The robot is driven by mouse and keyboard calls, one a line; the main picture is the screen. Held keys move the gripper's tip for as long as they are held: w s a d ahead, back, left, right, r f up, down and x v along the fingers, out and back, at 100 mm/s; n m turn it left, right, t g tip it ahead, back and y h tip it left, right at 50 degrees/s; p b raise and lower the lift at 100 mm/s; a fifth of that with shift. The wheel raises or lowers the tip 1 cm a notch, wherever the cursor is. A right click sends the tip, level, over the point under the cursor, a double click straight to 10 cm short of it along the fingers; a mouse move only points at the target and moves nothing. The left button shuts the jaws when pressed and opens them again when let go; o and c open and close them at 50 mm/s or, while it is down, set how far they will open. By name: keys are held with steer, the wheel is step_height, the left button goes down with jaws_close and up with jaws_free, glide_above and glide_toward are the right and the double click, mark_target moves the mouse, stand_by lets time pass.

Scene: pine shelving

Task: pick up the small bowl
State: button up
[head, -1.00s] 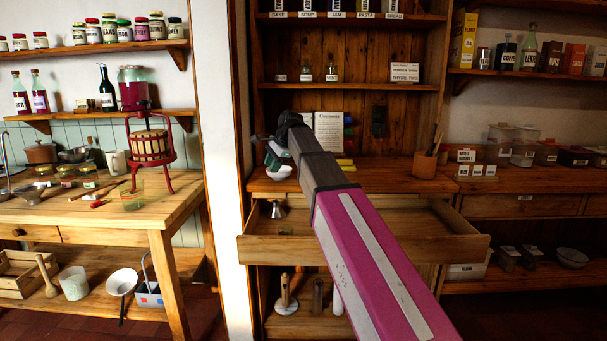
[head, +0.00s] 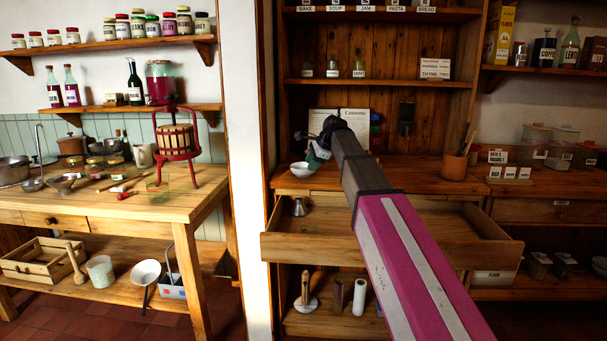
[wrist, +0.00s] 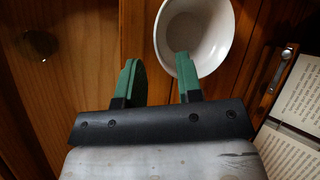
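The small white bowl (head: 301,170) sits on the wooden counter above an open drawer in the head view. In the wrist view the bowl (wrist: 207,30) is at the top, its upper part cut off by the frame edge. My gripper (head: 319,156) is just right of the bowl in the head view. In the wrist view my gripper (wrist: 156,68) is open, with two green fingers apart. The right fingertip overlaps the bowl's interior and the left finger is outside its rim. I cannot tell the height gap or whether they touch.
The open drawer (head: 390,254) juts out below the counter, with a metal funnel (head: 300,207) inside. An open book (head: 352,124) stands behind my gripper, and also shows in the wrist view (wrist: 292,123). A utensil pot (head: 454,167) stands to the right.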

steer(key=x, duration=0.4)
jaws_close()
